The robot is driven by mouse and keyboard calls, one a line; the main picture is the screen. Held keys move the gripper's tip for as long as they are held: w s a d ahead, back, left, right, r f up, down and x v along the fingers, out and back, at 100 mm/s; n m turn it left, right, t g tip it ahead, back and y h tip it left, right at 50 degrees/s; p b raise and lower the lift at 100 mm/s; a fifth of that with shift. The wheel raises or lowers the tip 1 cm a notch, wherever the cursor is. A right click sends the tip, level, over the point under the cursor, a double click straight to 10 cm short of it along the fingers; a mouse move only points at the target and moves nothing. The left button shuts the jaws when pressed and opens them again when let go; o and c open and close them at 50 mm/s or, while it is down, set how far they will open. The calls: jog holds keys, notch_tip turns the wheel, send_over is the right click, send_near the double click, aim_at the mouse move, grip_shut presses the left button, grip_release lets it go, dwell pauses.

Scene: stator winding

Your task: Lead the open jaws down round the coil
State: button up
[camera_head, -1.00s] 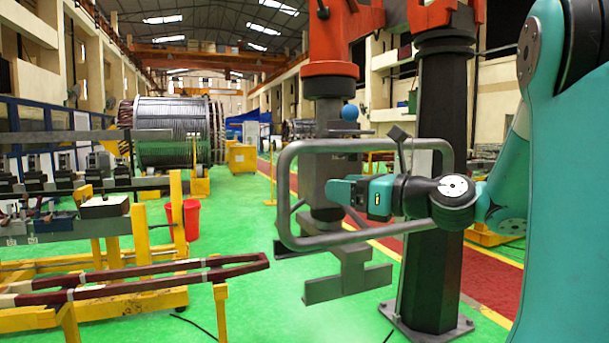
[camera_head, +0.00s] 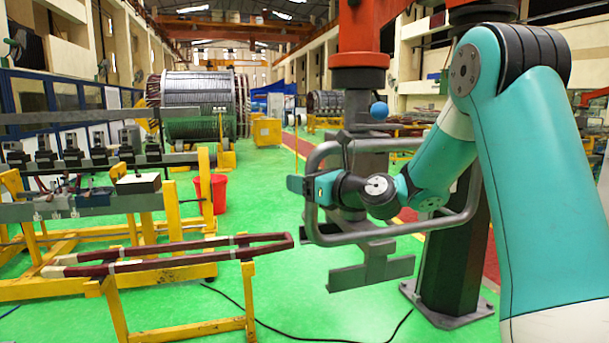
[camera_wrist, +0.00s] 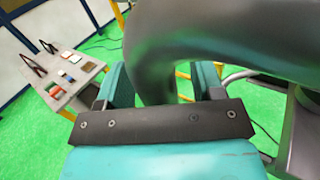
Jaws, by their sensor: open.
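The coil (camera_head: 200,243) is a long, narrow dark red loop with pale bands, lying on a yellow stand at the lower left of the head view. My gripper (camera_head: 297,185) is above and to the right of its right end, clearly apart from it. In the wrist view the two teal jaws (camera_wrist: 164,82) are spread open. A thick grey tube crosses close in front of them and hides much of the space between. I cannot tell whether it touches them. I cannot make out the coil in the wrist view.
The grey tube frame (camera_head: 345,240) hangs from the orange-topped lift (camera_head: 360,75) around my forearm. A dark column (camera_head: 455,240) stands behind it. A yellow rack (camera_head: 150,215) lies beyond the coil, with a red bucket (camera_head: 219,192).

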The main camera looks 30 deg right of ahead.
jog(key=shift+w, duration=0.1)
grip_shut()
dwell(0.5)
dwell(1.7)
